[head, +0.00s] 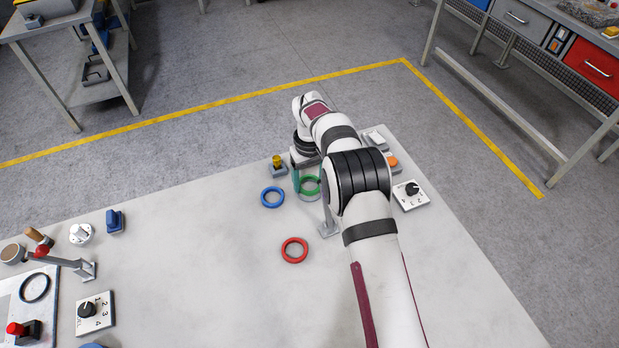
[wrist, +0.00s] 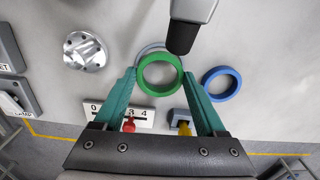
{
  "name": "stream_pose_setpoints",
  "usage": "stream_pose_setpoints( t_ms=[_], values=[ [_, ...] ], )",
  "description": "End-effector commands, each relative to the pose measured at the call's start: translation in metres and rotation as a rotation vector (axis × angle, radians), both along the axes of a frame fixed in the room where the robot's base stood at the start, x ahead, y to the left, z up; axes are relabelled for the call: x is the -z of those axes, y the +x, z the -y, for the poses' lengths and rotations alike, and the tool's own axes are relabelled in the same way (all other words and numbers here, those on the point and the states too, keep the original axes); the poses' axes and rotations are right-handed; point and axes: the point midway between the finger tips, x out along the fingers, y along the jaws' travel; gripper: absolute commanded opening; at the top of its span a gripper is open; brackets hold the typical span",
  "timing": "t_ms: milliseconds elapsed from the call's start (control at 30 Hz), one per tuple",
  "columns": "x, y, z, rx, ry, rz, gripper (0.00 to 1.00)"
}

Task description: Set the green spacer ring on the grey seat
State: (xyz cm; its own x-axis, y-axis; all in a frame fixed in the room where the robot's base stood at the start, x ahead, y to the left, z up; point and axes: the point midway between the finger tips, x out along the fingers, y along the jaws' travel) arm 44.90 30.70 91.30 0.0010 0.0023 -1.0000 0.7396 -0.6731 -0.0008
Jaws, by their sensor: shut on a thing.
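The green spacer ring (head: 317,188) is held between the teal fingers of my gripper (wrist: 161,76), which is shut on it. The ring also shows in the wrist view (wrist: 160,92), lying flat to the camera with its hole open. A pale grey round rim, the grey seat (wrist: 148,47), shows just beyond the ring in the wrist view. In the head view the seat (head: 312,199) shows as a grey arc at the ring's near side. The ring overlaps most of the seat and looks off-centre; I cannot tell the gap in height. My arm partly hides my gripper in the head view.
A blue ring (head: 272,197) lies close to the left, and a red ring (head: 294,250) lies nearer. A dark-tipped grey lever (wrist: 186,28) rises beside the ring in the wrist view. The table's left middle is clear.

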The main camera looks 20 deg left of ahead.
Motion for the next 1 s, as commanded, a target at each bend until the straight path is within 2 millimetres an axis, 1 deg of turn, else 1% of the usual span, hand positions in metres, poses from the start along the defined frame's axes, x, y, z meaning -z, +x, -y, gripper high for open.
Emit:
stream_pose_setpoints(
  t_ms=[800,1000],
  values=[
    [0.016,0.0,0.0,0.001,0.0,0.0,0.21],
    [0.013,0.0,0.0,0.0,0.001,0.001,0.21]
  ],
)
